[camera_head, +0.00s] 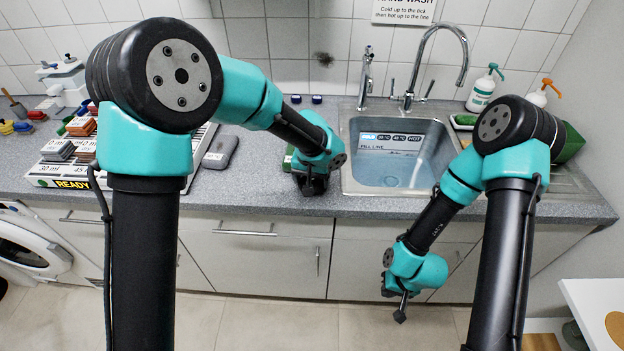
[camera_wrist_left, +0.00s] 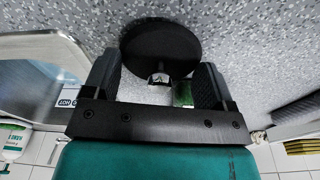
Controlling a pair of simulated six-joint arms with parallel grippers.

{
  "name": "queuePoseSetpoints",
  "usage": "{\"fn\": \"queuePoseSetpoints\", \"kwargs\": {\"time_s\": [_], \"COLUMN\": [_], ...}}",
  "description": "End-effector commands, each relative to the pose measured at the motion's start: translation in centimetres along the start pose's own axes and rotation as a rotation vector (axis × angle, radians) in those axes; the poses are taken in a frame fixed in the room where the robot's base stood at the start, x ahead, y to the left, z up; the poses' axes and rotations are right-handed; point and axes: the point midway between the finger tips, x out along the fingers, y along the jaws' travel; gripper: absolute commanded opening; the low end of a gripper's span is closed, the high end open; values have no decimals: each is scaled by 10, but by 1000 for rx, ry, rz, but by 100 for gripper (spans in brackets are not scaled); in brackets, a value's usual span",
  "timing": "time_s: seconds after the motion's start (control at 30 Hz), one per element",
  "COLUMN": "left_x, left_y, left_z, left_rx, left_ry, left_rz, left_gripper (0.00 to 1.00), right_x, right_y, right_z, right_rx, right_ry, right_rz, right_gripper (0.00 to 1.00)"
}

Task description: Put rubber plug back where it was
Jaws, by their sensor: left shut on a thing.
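The rubber plug (camera_wrist_left: 160,42) is a black round disc with a small metal stud at its middle. In the left wrist view it is between the fingers of my left gripper (camera_wrist_left: 157,75), which is shut on it. The grey speckled worktop lies behind it. In the head view my left gripper (camera_head: 312,187) is low over the worktop, just left of the sink (camera_head: 352,186); the plug cannot be told apart from the dark fingers there. My right gripper (camera_head: 400,314) hangs in front of the cupboards, below the worktop edge; its finger opening is not clear.
The sink holds bluish water, with a temperature label and fill-line marking. Its tap (camera_head: 440,32) stands behind. Soap bottles (camera_head: 483,88) stand at the back right.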

Motion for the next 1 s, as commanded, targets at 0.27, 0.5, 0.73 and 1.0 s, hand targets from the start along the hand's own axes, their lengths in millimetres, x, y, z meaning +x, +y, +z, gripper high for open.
{"fn": "queuePoseSetpoints", "kwargs": {"time_s": [0.27,0.5,0.73,1.0], "left_x": [7,9,9,6], "left_y": [0,0,0,0], "left_z": [0,1,1,0], "left_rx": [0,0,0,0], "left_ry": [2,2,2,3], "left_rz": [1,0,0,1], "left_gripper": [55,83,100,100], "right_x": [0,0,0,0], "right_y": [0,0,0,0], "right_z": [0,0,0,0], "right_rx": [0,0,0,0], "right_ry": [0,0,0,0], "right_rz": [0,0,0,0], "right_gripper": [0,0,0,0]}}
